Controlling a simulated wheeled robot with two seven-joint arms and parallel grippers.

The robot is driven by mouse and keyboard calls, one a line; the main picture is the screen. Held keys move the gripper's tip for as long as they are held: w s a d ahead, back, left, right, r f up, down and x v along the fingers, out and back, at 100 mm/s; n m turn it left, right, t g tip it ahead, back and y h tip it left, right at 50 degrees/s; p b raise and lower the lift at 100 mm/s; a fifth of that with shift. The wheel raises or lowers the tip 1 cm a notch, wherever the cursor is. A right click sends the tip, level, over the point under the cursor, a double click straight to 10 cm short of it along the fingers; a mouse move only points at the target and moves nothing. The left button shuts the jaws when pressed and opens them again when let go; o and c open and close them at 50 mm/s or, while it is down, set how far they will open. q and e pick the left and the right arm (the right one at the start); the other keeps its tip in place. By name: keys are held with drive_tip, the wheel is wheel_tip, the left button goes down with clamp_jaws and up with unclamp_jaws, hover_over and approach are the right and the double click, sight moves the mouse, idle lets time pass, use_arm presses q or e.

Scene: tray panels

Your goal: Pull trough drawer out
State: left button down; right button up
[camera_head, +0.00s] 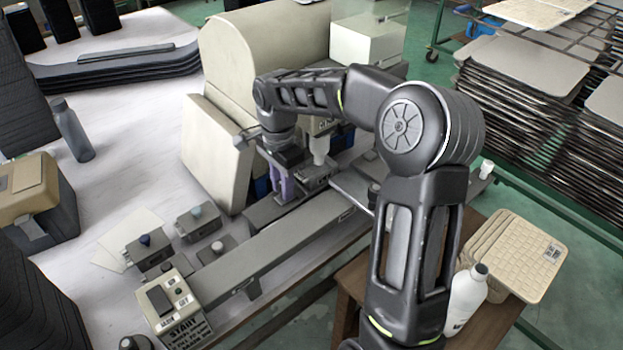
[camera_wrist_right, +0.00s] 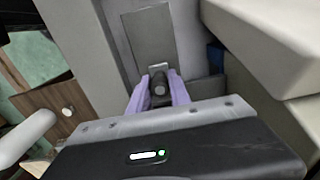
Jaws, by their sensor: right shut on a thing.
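My right gripper (camera_head: 286,187) reaches down at the front of the big beige machine (camera_head: 265,45). Its purple fingers also show in the right wrist view (camera_wrist_right: 158,92). They are shut on a small dark knob (camera_wrist_right: 159,84), one finger on each side of it. The knob sits below a grey flat plate (camera_wrist_right: 148,40), which looks like part of the trough drawer. How far out the drawer stands cannot be told. In the head view, my gripper and forearm hide the knob and most of the drawer. My left gripper is not in view.
A long grey rail (camera_head: 275,255) runs along the table front, near a START control box (camera_head: 172,305) and small switch boxes (camera_head: 197,222). A white bottle (camera_head: 466,298) and cream trays (camera_head: 512,255) stand at the right. A grey bottle (camera_head: 72,130) stands at the left.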

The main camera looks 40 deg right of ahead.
drive_tip(key=shift+a, duration=0.1)
clamp_jaws()
drive_tip(key=shift+a+b, duration=0.55)
drive_tip(key=shift+a, duration=1.7)
drive_tip(key=shift+w+a, duration=0.1)
drive_tip(key=shift+a, duration=0.65)
drive_tip(key=shift+a+b, duration=0.55)
drive_tip(key=shift+a, duration=1.95)
drive_tip(key=o, duration=0.8)
unclamp_jaws()
drive_tip(key=shift+o, duration=0.2)
